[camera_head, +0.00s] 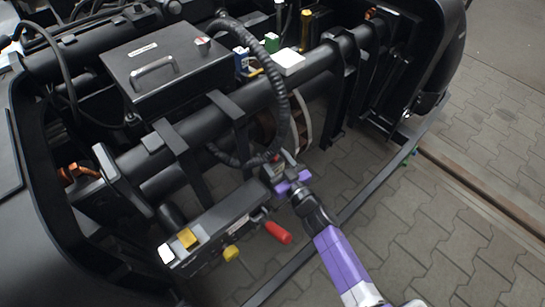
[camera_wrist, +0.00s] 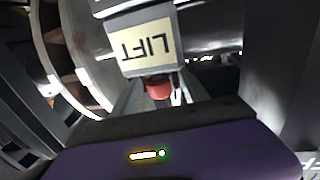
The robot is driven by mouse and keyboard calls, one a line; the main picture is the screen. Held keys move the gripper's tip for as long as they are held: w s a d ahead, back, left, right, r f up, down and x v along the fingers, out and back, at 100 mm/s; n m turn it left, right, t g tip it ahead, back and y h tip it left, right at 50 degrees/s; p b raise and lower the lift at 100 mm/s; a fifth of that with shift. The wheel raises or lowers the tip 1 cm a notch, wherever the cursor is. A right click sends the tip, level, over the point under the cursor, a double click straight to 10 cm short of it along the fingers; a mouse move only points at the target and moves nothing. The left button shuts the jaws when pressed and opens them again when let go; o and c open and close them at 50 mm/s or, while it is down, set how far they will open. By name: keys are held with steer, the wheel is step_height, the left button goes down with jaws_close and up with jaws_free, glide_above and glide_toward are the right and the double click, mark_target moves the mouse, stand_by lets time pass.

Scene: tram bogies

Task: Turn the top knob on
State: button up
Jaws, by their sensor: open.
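My gripper (camera_head: 284,176), with purple parts, is open at the far end of a long dark control box (camera_head: 222,225). In the wrist view, a grey block with a cream label reading LIFT upside down (camera_wrist: 147,46) is just ahead of my purple gripper body. A red part (camera_wrist: 158,87) shows just below the label; its shape is partly hidden, and I cannot tell if it is the top knob. No contact between my fingers and a knob can be made out.
The black box has a metal handle (camera_head: 153,67). A thick black corrugated hose (camera_head: 282,110) loops down close to my gripper. A red grip (camera_head: 278,232) and a yellow knob (camera_head: 231,253) stick out from the control box. Paved floor (camera_head: 430,215) lies free at right.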

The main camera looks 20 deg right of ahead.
jaws_close()
